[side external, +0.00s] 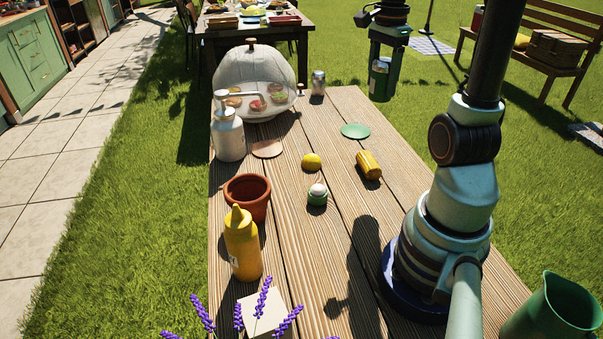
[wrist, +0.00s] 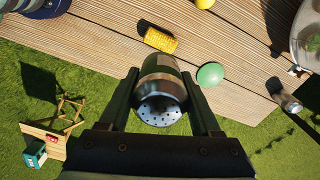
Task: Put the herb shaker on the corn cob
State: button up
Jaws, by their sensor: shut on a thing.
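The herb shaker, with a perforated metal top and dark green body, is between the fingers of my gripper (wrist: 160,78) in the wrist view (wrist: 158,90). My gripper is shut on it. In the side view my gripper (side external: 382,88) hangs at the top with the shaker (side external: 381,70), in the air over the far right edge of the table or the grass. The yellow corn cob (side external: 370,166) lies on the wooden table, nearer the side camera than the gripper. In the wrist view the cob (wrist: 161,40) shows beyond the shaker, apart from it.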

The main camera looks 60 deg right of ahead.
aim_at(378, 99)
notch_tip(378, 99, down, 17)
jog(key=shift+r, duration=0.1)
dwell(0.3)
jog(key=shift+f, duration=0.2)
jog(key=o, duration=1.5)
jog(key=shift+r, duration=0.1)
notch_tip(378, 99, up, 12)
jog(key=shift+w+f, duration=0.1)
jog(key=w+a+r+n+t, duration=0.2)
jog(key=a+n, duration=0.5)
jog(key=a, duration=0.1)
jog(key=w+a+r+n+t, duration=0.1)
jog(key=a+r+n, duration=0.1)
jog(key=a+n, duration=0.6)
jog(key=w+a+r+n+t, duration=0.2)
jog(key=a+r+n, duration=0.1)
jog(key=a+n, duration=0.5)
jog(key=shift+w+a+t, duration=0.3)
jog(key=shift+w+a, duration=0.05)
jog(key=shift+a, duration=0.35)
